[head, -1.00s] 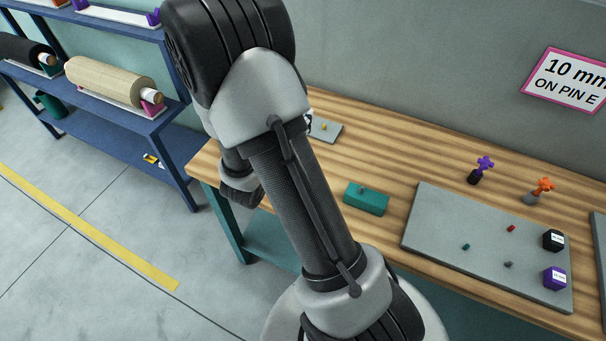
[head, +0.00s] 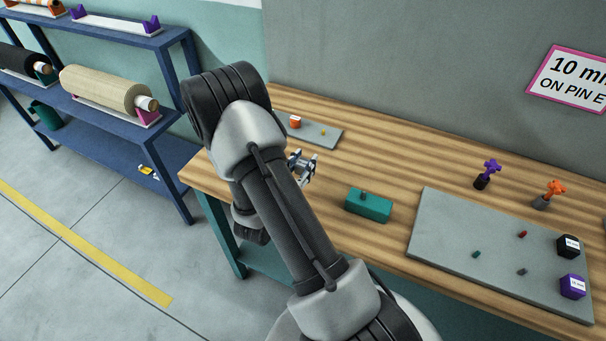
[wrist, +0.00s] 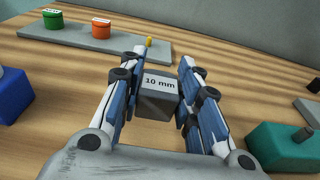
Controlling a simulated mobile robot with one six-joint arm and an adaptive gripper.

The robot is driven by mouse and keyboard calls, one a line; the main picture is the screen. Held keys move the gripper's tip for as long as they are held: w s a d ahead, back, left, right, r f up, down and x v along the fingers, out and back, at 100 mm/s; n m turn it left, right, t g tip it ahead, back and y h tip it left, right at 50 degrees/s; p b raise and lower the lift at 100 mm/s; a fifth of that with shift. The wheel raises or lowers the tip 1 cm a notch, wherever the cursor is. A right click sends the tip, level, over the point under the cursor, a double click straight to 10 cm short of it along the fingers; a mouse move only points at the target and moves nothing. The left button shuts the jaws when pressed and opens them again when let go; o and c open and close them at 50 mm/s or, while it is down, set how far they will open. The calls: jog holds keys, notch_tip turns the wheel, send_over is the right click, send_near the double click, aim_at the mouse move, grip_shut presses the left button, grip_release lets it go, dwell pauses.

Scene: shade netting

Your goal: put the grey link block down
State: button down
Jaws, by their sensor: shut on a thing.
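My gripper (wrist: 160,82) is shut on the grey link block (wrist: 157,100), a dark grey cube with a pale top marked "10 mm". In the wrist view the block sits between the two fingers, over bare wooden table. I cannot tell whether its underside touches the wood. In the head view my gripper (head: 303,166) is over the left part of the table, between a small grey board and a teal block. The block itself is not clear there.
The small grey board (head: 322,137) holds an orange pot (wrist: 101,28), a green pot (wrist: 53,20) and a yellow peg (wrist: 149,41). The teal block (head: 368,206) stands right of my gripper. A larger grey board (head: 440,230) carries small pegs and two labelled cubes. Bare wood lies between.

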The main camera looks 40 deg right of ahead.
jog(key=shift+f+b, duration=0.55)
jog(key=shift+f, duration=1.25)
jog(key=shift+f, duration=0.15)
jog(key=c, duration=1.2)
grip_release()
